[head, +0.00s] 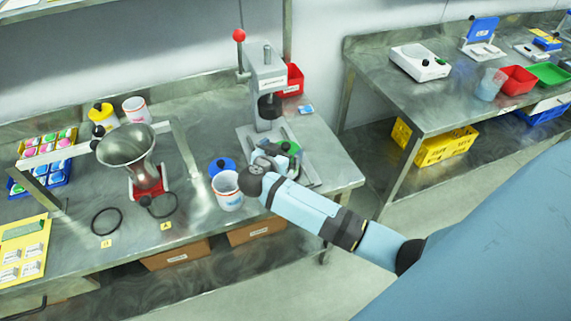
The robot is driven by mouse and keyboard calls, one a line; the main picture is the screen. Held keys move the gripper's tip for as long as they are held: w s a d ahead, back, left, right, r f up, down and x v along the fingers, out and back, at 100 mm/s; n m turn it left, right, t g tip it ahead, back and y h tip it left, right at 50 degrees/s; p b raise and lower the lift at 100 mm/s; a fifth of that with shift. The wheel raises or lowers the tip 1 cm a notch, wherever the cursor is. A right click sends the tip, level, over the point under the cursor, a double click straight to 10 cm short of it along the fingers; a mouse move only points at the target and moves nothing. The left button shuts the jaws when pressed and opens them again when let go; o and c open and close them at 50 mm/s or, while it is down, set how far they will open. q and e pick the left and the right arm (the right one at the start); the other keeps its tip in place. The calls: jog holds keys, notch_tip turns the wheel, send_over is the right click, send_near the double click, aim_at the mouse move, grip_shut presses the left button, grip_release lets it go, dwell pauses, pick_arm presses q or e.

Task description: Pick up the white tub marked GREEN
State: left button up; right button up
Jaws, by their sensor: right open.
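I cannot read GREEN on any tub. A white tub (227,192) with an open top stands near the front edge of the left bench, just left of my right gripper. A blue-lidded tub (222,167) is behind it. A green round thing (291,147) shows at the press base, partly hidden by my right gripper; I cannot tell whether it is a tub's lid. My right gripper (272,158) is open, close in front of the press and near the green thing; contact cannot be told. My left gripper is not in view.
A press (266,80) with a red-knobbed lever stands behind my right gripper. A metal funnel (128,147) on a stand is to the left, with a yellow-lidded tub (103,117) and another white tub (137,110) behind it. A red bin (291,82) is beside the press.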

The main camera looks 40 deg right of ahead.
aim_at(288, 144)
jog(key=p+x, duration=0.1)
jog(key=x, duration=0.4)
jog(key=shift+w+d+f, duration=0.1)
jog(key=shift+w+f, duration=0.05)
jog(key=shift+f, duration=0.05)
jog(key=c, duration=0.8)
